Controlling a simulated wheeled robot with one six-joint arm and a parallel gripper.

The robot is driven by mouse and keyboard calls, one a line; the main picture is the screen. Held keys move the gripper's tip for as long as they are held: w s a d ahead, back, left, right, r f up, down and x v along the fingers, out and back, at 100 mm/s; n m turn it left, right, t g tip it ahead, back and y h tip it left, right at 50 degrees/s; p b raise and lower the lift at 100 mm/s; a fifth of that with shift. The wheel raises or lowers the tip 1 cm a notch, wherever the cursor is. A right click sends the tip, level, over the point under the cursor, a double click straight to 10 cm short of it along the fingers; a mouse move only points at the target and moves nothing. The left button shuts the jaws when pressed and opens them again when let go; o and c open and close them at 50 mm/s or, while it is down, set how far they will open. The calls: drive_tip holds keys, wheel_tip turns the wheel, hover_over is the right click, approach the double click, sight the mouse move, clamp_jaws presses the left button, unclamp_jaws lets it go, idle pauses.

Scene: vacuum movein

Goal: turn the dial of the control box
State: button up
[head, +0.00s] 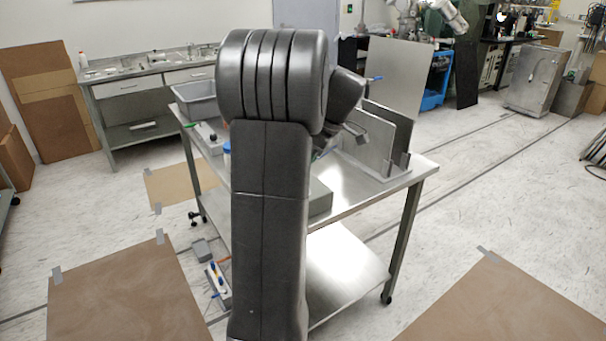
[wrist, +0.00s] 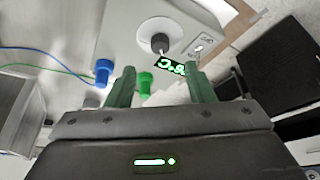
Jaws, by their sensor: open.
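The control box (wrist: 125,30) fills the upper part of the wrist view as a pale grey panel. Its dial (wrist: 160,43) is a dark knob on a white disc. Just below it is a small display (wrist: 172,66) with green digits that look like 3.8. My gripper (wrist: 160,70) is open, with two green fingers pointing at the panel. The dial lies ahead of the gap between the fingertips, apart from them. Nothing is between the fingers that I can see as held. In the head view, my arm hides the gripper and the dial.
A blue plug (wrist: 103,71) and a green plug (wrist: 145,80) with cables sit near the left finger. In the head view, a metal table (head: 345,203) carries a grey bin (head: 198,100) and upright dark panels (head: 385,140). Cardboard sheets (head: 125,295) lie on the floor.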

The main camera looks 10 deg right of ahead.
drive_tip(key=v, duration=0.5)
drive_tip(key=shift+d+r, duration=0.1)
drive_tip(key=shift+r, duration=0.2)
drive_tip(key=x, duration=1.3)
drive_tip(key=shift+f, duration=0.45)
